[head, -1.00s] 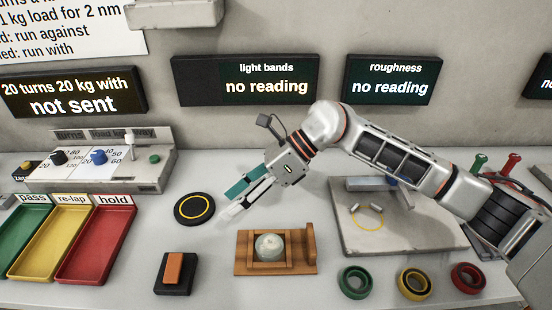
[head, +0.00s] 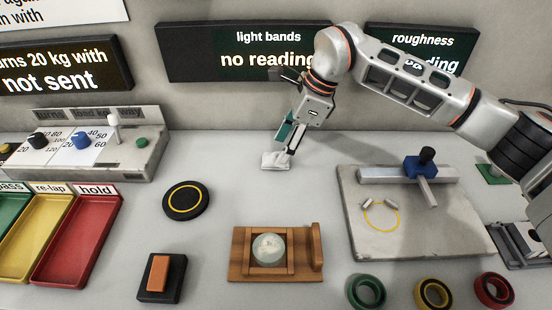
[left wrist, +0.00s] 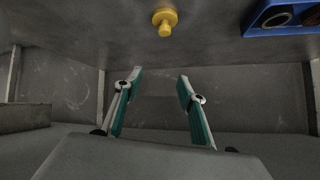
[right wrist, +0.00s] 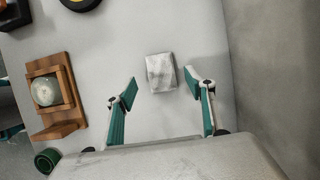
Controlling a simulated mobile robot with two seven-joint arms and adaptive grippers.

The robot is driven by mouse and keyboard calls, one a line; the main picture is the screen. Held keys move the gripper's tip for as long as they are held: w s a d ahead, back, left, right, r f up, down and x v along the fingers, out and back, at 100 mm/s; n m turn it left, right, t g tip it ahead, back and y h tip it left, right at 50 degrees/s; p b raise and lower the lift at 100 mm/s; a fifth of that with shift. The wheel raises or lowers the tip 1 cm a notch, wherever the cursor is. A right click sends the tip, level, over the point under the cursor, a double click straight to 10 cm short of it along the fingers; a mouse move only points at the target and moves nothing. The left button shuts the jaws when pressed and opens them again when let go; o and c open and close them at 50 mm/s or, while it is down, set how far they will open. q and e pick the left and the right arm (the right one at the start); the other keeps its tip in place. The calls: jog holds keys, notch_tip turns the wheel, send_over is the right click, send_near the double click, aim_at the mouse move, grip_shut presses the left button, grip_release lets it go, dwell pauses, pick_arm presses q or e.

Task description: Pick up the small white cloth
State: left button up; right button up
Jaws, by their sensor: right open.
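The small white cloth (head: 274,161) lies on the grey bench top below my right gripper (head: 287,150) in the head view. In the right wrist view the cloth (right wrist: 161,72) is a pale, slightly marked square patch just beyond the fingertips. My right gripper (right wrist: 164,88) is open there, with a finger to each side of the cloth's near edge and nothing between them. Whether the fingertips touch the cloth cannot be told. My left gripper (left wrist: 160,82) shows only in the left wrist view, open and empty, away from the cloth.
A black disc with a yellow ring (head: 186,201) and a wooden holder with a round glassy piece (head: 239,255) stand nearer the front. A stone plate (head: 440,235) lies at right, a dial box (head: 150,165) at left. Bare bench surrounds the cloth.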

aim_at(277, 156)
jog(key=x, duration=0.3)
jog(key=shift+w+f, duration=0.1)
jog(key=c, duration=1)
jog(key=shift+o, duration=0.2)
jog(key=shift+r, duration=0.25)
pick_arm(q)
jog(key=shift+w+a+r+p, duration=0.1)
jog(key=shift+a+r+p, duration=0.15)
jog(key=shift+p, duration=0.75)
pick_arm(e)
notch_tip(277, 156, up, 20)
jog(key=shift+f, duration=0.15)
pick_arm(q)
jog(key=shift+d+r, duration=0.1)
pick_arm(e)
jog(key=shift+c, duration=0.6)
